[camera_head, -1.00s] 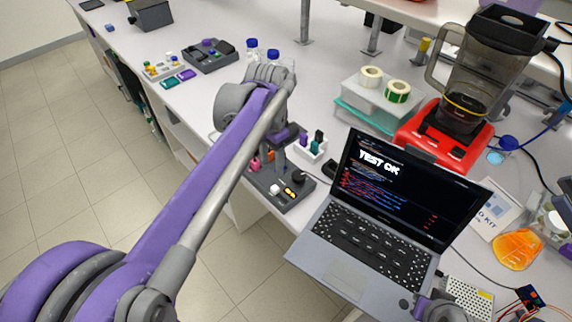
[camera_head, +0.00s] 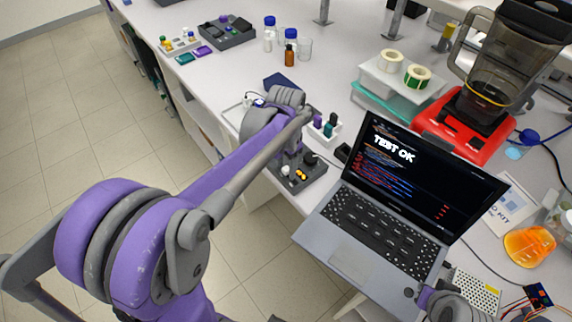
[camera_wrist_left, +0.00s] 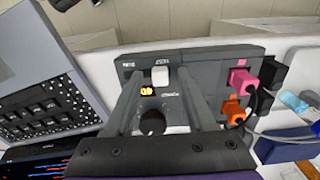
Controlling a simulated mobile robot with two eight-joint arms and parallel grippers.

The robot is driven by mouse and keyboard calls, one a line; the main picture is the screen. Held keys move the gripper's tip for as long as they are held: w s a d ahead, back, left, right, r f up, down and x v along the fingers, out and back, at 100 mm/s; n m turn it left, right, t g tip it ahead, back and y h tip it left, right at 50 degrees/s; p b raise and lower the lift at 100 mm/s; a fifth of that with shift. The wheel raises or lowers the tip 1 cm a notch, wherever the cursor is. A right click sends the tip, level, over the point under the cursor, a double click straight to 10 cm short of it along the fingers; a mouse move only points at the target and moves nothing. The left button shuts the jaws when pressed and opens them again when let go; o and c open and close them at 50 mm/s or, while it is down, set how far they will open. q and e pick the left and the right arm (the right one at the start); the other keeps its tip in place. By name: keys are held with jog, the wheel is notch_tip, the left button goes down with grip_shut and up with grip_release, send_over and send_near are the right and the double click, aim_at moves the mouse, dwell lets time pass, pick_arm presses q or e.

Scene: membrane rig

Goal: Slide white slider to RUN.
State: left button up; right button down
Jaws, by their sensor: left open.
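My left gripper (camera_wrist_left: 159,74) is open, one finger to each side of the slider in the picture; contact cannot be told. In the head view my arm partly covers the panel. The small panel labels are not readable.
A laptop (camera_head: 378,215) showing TEST OK stands close to the panel. Pink (camera_wrist_left: 240,78) and orange (camera_wrist_left: 233,110) plugs with cables are right of the slider in the wrist view. A white holder (camera_head: 324,130) and a red blender base (camera_head: 462,125) stand behind.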

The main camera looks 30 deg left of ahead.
pick_arm(q)
grip_shut()
dwell(1.4)
